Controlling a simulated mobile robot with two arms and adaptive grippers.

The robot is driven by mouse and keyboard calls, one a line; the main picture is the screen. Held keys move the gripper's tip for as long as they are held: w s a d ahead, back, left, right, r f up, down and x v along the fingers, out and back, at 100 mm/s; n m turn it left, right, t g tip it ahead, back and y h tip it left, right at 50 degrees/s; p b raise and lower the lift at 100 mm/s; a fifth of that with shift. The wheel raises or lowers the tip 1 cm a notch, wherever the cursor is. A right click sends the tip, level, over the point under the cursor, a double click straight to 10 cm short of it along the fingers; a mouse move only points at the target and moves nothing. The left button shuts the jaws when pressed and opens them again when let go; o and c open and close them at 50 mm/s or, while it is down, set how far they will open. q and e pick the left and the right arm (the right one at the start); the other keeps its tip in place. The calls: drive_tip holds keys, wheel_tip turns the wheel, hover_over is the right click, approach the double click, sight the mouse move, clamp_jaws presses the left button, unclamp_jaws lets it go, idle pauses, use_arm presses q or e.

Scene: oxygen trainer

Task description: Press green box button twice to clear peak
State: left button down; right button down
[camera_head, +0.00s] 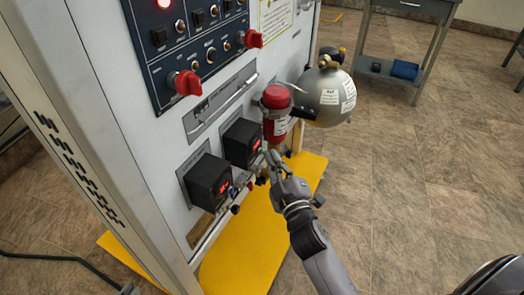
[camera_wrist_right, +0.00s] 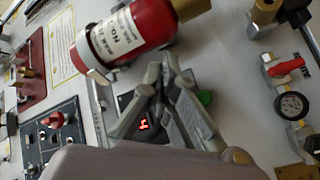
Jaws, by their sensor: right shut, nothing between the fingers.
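A green round button (camera_wrist_right: 205,97) shows in the right wrist view, just right of my fingers. Two black boxes with lit red digits stick out of the panel: a nearer box (camera_head: 207,182) and a farther box (camera_head: 241,143). A red display (camera_wrist_right: 142,125) shows partly behind my fingers in the wrist view. My right gripper (camera_head: 272,161) is shut and empty, with its tips close to the right side of the farther box; the fingers (camera_wrist_right: 163,66) also show in the wrist view. I cannot tell if they touch anything. My left gripper is not in view.
A red cylinder (camera_head: 276,97) is mounted just above my right gripper, beside a grey sphere (camera_head: 326,97). Red knobs (camera_head: 186,83) stand out from the upper panel. A yellow base (camera_head: 245,254) lies below.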

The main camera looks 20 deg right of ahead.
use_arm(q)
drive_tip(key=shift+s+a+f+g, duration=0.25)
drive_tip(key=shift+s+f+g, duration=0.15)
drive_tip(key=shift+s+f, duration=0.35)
use_arm(e)
drive_tip(key=shift+s+d, duration=0.25)
drive_tip(key=shift+s, duration=0.05)
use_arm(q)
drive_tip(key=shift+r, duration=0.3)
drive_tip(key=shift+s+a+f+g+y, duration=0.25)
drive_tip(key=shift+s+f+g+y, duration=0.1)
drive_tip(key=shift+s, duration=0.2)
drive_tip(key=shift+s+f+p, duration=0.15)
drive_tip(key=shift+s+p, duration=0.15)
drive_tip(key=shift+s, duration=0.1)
use_arm(e)
drive_tip(key=shift+w+a, duration=0.25)
drive_tip(key=shift+w, duration=0.05)
